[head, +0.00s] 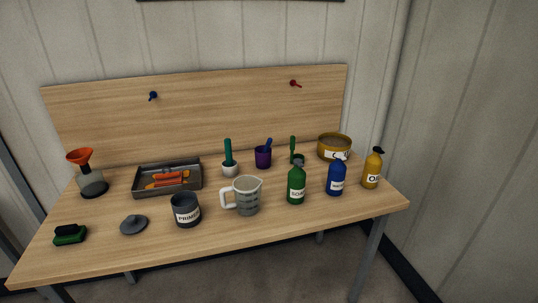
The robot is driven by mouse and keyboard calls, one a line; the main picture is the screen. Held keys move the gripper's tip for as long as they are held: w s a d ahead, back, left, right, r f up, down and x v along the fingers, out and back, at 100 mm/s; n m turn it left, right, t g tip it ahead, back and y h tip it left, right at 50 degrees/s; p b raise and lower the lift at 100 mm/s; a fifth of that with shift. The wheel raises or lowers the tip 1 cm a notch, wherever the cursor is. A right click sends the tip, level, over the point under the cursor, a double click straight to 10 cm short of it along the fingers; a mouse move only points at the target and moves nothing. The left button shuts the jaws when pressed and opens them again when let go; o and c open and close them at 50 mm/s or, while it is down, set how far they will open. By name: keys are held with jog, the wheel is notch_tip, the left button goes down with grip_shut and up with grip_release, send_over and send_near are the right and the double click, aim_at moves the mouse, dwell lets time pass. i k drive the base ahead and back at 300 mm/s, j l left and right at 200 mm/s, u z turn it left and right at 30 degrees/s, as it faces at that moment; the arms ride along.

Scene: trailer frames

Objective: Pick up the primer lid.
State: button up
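The primer lid is most likely the dark grey round lid with a small raised knob (133,225), lying flat on the wooden table near its front edge, left of centre. Just right of it stands a dark grey can labelled PRIMER (186,211); a gap separates the two. The can's top shows as a dark round shape, and I cannot tell whether it is open. My gripper is not in view.
The wooden table (255,232) has a backboard. A green-black sponge (70,235) lies left of the lid, a metal tray (140,193) behind it. A measuring jug (246,196) and several labelled bottles stand to the right. The front strip is clear.

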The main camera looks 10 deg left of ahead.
aim_at(133, 224)
jog(key=u, duration=1.3)
